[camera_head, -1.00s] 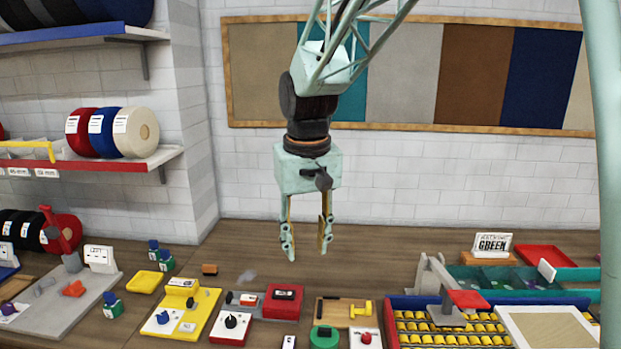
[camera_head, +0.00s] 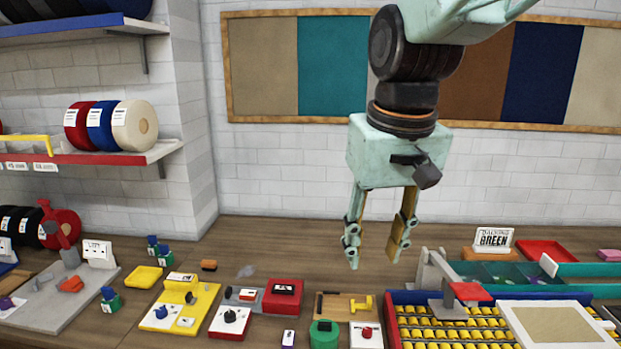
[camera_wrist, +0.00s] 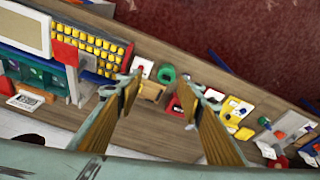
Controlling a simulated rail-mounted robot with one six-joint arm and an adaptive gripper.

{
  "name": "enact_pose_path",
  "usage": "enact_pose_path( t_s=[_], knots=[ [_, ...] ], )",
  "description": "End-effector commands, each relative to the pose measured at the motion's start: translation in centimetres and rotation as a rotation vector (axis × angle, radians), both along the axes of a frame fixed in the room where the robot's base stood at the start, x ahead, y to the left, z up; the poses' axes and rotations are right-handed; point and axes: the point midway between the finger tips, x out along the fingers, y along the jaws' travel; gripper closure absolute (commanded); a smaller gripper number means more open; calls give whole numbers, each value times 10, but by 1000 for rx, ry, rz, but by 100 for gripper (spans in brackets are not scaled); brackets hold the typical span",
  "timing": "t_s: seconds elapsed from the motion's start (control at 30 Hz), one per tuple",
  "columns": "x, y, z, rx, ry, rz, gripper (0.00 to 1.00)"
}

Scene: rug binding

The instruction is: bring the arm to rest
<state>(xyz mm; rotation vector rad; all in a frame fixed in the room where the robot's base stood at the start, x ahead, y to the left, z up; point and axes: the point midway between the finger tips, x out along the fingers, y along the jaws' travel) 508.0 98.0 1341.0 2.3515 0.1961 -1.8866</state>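My gripper (camera_head: 376,250) hangs fingers-down in the head view, above the bench and in front of the white brick wall. Its two fingers are spread apart with nothing between them. In the wrist view my gripper (camera_wrist: 163,108) is also open and empty, with bare wooden bench between the fingertips. The fingers touch nothing that I can see.
The bench (camera_head: 290,237) is bare along its back. Below stand a red box (camera_head: 283,297), a yellow station (camera_head: 180,307), a green round piece (camera_head: 323,333) and a blue tray of yellow pieces (camera_head: 452,328). Tape rolls (camera_head: 135,128) sit on a left wall shelf.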

Motion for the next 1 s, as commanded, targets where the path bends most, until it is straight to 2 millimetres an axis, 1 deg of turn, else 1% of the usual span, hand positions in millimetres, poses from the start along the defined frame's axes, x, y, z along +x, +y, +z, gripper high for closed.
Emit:
enact_pose_path(
  t_s=[0.03, 0.5, 0.77, 1.0],
  knots=[
    [-9, -6, 1, 2, -6, -8, 65],
    [-83, -47, 1, 12, -44, -63, 65],
    [-124, -65, -5, 16, -65, -92, 65],
    [-163, -79, -14, 18, -85, -120, 65]
  ],
)
